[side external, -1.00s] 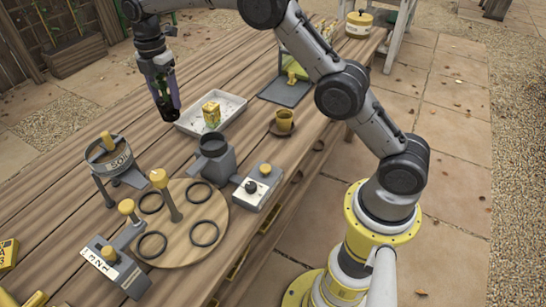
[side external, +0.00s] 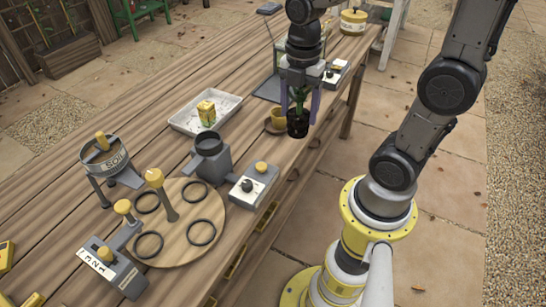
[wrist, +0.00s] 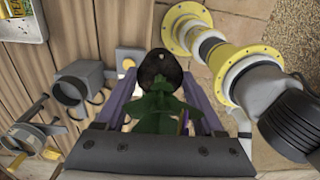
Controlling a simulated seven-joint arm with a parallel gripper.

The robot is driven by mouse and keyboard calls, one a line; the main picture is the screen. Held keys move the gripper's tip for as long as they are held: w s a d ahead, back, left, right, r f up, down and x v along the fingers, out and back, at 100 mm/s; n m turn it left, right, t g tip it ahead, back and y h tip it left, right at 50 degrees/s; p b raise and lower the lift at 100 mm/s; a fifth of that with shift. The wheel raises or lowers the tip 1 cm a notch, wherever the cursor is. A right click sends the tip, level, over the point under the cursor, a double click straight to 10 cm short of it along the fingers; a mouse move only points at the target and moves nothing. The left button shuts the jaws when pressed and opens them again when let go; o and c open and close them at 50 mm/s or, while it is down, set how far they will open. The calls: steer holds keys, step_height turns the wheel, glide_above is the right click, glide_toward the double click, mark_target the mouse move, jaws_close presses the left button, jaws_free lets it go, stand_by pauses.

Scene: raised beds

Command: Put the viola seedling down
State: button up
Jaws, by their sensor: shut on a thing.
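The viola seedling (side external: 299,95) has green leaves and stands upright in a small dark pot (side external: 297,124). My gripper (side external: 300,113) points down with its purple fingers either side of the plant, shut on it. In the wrist view the leaves (wrist: 160,110) and the dark pot (wrist: 160,68) show between the fingers. I cannot tell the pot's exact height. No flower is visible.
A white tray (side external: 230,104) holds a yellow box (side external: 206,113). A grey pot-like device (side external: 211,160), a round wooden board (side external: 180,246) with black rings and a soil hopper (side external: 108,160) stand nearer.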

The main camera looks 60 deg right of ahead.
steer(key=s+f, duration=0.2)
steer(key=s, duration=0.3)
steer(key=shift+w+d+f, duration=0.5)
steer(key=shift+w+f, duration=1.65)
steer(key=shift+w, duration=0.05)
steer(key=shift+w+d+f, duration=0.55)
steer(key=shift+w+f, duration=1.6)
steer(key=shift+f, duration=0.05)
steer(key=shift+w+d+f, duration=0.5)
steer(key=shift+w+f, duration=1.65)
steer(key=shift+w, duration=0.05)
steer(key=shift+f, duration=0.1)
steer(key=o, duration=1)
